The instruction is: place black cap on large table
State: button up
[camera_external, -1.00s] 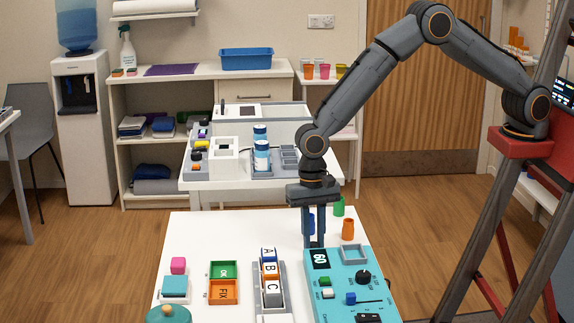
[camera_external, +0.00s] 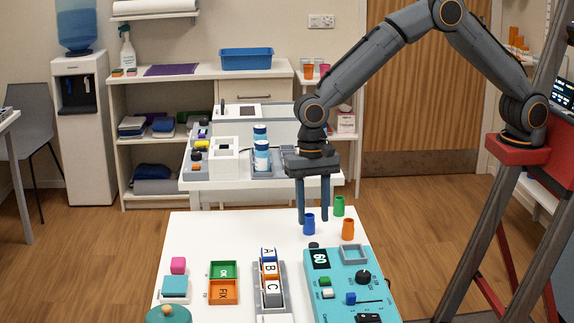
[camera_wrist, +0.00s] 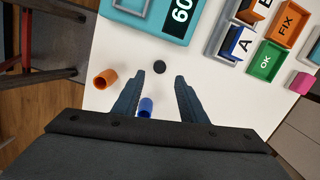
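The black cap (camera_external: 314,245) is a small dark disc lying flat on the large white table (camera_external: 225,240), just behind the teal panel; it also shows in the wrist view (camera_wrist: 159,67). My gripper (camera_external: 312,221) is open and empty above the table, behind and above the cap. In the wrist view my two fingers (camera_wrist: 156,82) are spread apart, with the cap just beyond their tips. A blue cup (camera_external: 309,225) stands under my gripper, showing between the fingers.
An orange cup (camera_external: 348,229) and a green cup (camera_external: 339,206) stand right of my gripper. The teal panel (camera_external: 328,286), lettered block rack (camera_external: 259,290) and OK/FIX trays (camera_external: 223,284) occupy the front. The table's back left is clear.

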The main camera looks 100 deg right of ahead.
notch_tip(320, 180, up, 4)
jog(key=s+d+r+n, duration=0.2)
jog(key=s+d+n, duration=0.65)
jog(key=s, duration=0.55)
jog(key=s+d+f+n, duration=0.1)
jog(key=s+d+n, duration=0.2)
jog(key=s, duration=0.5)
jog(key=s+d+f+n+t+h+b, duration=0.1)
jog(key=s+d+n, duration=0.2)
jog(key=s, duration=0.6)
jog(key=shift+s+f+n, duration=0.15)
jog(key=shift+f+n, duration=0.1)
jog(key=shift+n, duration=0.4)
